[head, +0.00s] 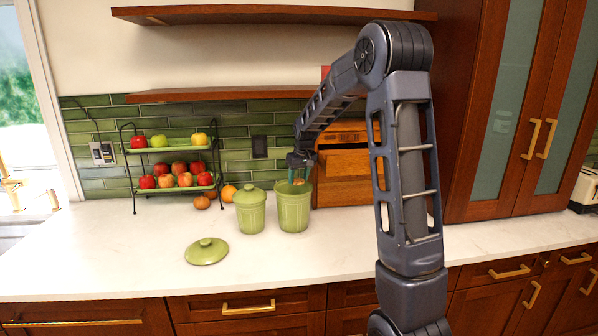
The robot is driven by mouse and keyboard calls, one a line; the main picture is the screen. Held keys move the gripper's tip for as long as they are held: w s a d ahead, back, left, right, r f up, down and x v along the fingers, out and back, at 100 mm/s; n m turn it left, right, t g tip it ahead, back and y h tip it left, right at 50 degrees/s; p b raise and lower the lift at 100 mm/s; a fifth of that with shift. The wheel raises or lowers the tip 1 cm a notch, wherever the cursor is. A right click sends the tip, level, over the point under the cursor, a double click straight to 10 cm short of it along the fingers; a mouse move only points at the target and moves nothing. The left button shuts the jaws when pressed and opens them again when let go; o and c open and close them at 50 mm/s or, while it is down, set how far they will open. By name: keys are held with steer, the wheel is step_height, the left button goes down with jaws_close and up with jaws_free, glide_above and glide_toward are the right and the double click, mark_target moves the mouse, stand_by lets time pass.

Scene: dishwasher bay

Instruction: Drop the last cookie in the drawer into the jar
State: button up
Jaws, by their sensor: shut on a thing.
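My gripper (298,177) points down at the mouth of the open green jar (293,213), its fingertips at about rim height. A small brownish thing, seemingly the cookie (299,182), shows between the fingers, and the gripper is shut on it. Whether the cookie is above the rim or just inside it is hard to tell. The inside of the jar is hidden. A loose green lid (207,251) lies on the counter in front. I cannot make out which drawer held the cookie.
A second green jar (250,212) with its lid on stands just left of the open jar. A wooden box (343,178) stands behind on the right. A two-tier fruit rack (134,175) and loose fruit are at the left.

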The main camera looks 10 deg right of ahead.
steer(key=shift+f, duration=0.6)
steer(key=o, duration=0.7)
steer(key=v, duration=1.1)
